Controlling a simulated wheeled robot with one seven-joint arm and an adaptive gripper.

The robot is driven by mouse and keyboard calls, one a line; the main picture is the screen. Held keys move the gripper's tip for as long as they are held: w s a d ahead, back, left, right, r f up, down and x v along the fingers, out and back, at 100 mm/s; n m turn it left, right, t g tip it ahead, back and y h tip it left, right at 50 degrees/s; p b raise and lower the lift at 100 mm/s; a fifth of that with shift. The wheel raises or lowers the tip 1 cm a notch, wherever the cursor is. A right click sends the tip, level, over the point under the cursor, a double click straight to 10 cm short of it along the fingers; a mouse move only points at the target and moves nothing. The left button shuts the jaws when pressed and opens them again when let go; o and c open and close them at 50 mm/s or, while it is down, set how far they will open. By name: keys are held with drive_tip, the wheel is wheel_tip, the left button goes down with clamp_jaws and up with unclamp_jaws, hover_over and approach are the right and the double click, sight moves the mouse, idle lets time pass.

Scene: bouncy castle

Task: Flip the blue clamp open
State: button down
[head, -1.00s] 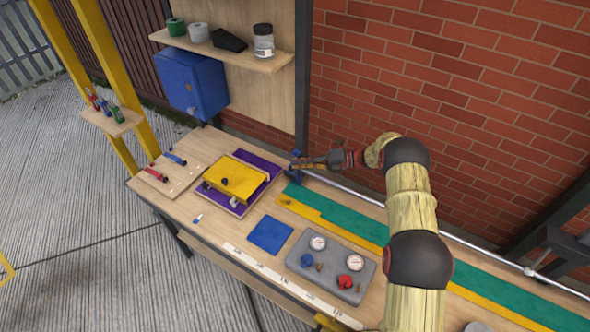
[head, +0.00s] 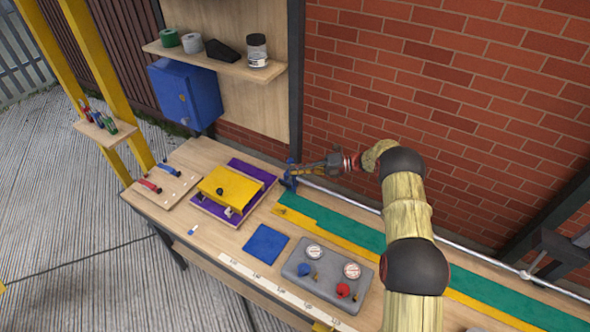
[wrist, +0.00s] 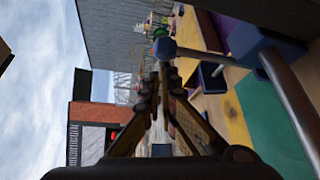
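A blue clamp-like fixture (head: 289,178) stands at the back edge of the bench, at the left end of a long metal rod. In the wrist view its blue body (wrist: 262,48) is at the upper right, with a blue knob (wrist: 165,48) just beyond my fingertips. My gripper (head: 298,166) points left, close above this fixture; contact cannot be told. In the wrist view my fingers (wrist: 160,82) converge with almost no gap and hold nothing visible. A separate blue-handled toggle clamp (head: 170,168) lies on a wooden board at the bench's left end, beside a red-handled one (head: 150,185).
A yellow box (head: 226,187) on a purple base is left of my gripper. A grey gauge panel (head: 328,268), blue mat (head: 265,244) and green strip (head: 350,228) are on the bench. A blue cabinet (head: 185,95) and shelf (head: 220,62) are behind. The brick wall is close behind my arm.

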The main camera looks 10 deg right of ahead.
drive_tip(key=s+d+r, duration=0.1)
drive_tip(key=d, duration=1)
drive_tip(key=shift+s+d+r, duration=0.15)
drive_tip(key=shift+s+r, duration=0.15)
